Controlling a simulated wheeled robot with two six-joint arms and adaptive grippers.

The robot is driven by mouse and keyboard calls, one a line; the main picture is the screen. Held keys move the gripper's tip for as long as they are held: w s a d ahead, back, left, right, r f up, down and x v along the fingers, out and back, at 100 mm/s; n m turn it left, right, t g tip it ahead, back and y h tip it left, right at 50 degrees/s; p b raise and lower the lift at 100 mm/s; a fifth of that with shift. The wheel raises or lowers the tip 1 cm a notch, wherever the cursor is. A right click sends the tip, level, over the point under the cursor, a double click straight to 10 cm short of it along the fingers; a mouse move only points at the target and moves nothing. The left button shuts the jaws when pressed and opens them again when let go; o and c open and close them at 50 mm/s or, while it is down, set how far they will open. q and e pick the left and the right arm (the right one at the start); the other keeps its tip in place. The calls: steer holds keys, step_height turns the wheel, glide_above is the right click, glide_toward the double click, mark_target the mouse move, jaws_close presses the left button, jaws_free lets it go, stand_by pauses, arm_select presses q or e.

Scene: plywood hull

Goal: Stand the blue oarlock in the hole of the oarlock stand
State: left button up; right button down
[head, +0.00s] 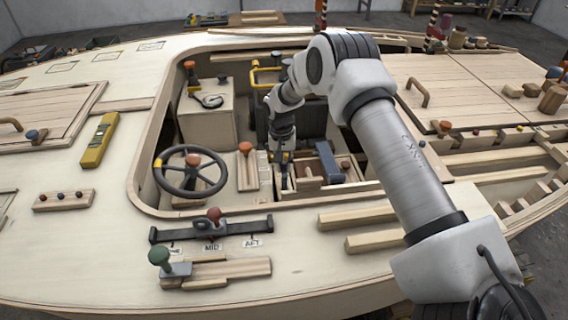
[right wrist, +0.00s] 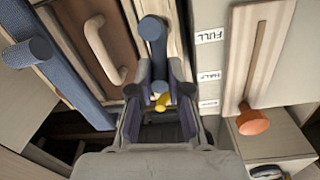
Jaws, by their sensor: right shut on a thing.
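My right gripper (right wrist: 160,88) reaches down into the cockpit in the head view (head: 284,182). It is shut on the blue oarlock (right wrist: 153,32), which shows as a blue round-ended piece running down between the fingers in the right wrist view. A small yellow part (right wrist: 162,101) shows between the fingers. The fingers hide the lower part of the oarlock. A pale wooden strip lies right behind the oarlock; I cannot tell whether it belongs to the oarlock stand. I cannot make out the stand's hole. My left gripper is not in view.
A blue panel (right wrist: 62,75) with a blue knob (right wrist: 28,52) and a brown panel with a wooden handle (right wrist: 97,48) stand left of the gripper. A wooden slider with an orange knob (right wrist: 253,120) is at right. The steering wheel (head: 190,171) stands left in the cockpit.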

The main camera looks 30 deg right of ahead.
steer(key=shift+f+b, duration=0.65)
steer(key=shift+f, duration=0.3)
steer(key=shift+f+b, duration=0.35)
steer(key=shift+f, duration=0.65)
steer(key=c, duration=1)
jaws_free()
steer(key=shift+c, duration=0.2)
steer(key=r, duration=1.2)
steer(key=shift+w+a, duration=0.25)
